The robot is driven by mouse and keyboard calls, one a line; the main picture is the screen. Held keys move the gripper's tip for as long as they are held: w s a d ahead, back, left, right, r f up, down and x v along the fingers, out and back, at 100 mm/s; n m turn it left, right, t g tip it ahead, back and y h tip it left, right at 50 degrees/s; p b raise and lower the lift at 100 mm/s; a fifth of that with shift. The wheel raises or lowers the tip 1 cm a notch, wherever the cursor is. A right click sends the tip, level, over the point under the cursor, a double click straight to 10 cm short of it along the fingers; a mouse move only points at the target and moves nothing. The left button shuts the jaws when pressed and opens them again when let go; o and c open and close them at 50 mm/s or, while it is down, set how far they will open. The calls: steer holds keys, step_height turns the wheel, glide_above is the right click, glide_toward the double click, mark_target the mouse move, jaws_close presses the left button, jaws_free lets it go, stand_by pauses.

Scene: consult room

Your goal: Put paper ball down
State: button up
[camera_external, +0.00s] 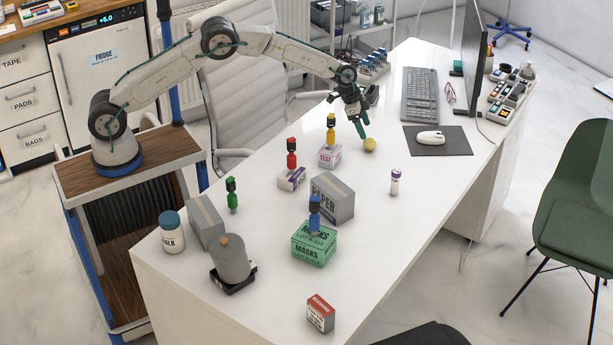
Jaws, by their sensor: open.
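The paper ball (369,145) is small, round and yellow. It rests on the white desk (400,215), left of the dark mouse mat. My gripper (362,130) is open and points down at the ball from above and behind it. A green finger ends at or just above the ball's upper left side. I cannot tell whether it touches the ball. The other finger is hard to make out.
Left of the ball a yellow figure (331,130) stands on the TEST box (330,156). The mat (438,141) with a white mouse (430,139) and the keyboard (419,95) lie to the right. The desk's front right is clear.

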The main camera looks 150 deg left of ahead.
mark_target(368, 139)
steer(key=x, duration=0.5)
steer(key=shift+w+d+f, duration=0.25)
steer(key=shift+f, duration=0.2)
steer(key=c, duration=1.1)
steer(key=shift+r, duration=0.15)
steer(key=shift+c, duration=0.2)
step_height(368, 139, up, 9)
steer(key=shift+f, duration=0.25)
steer(key=w+d+r+m, duration=0.1)
steer(key=w+d+r, duration=0.2)
steer(key=w+d, duration=1.05)
steer(key=shift+n, duration=0.5)
steer(key=f, duration=0.3)
steer(key=w+f, duration=0.1)
steer(key=f, duration=0.7)
steer(key=shift+w+a+f, duration=0.1)
steer(key=shift+w+f, duration=0.15)
steer(key=shift+w, duration=0.1)
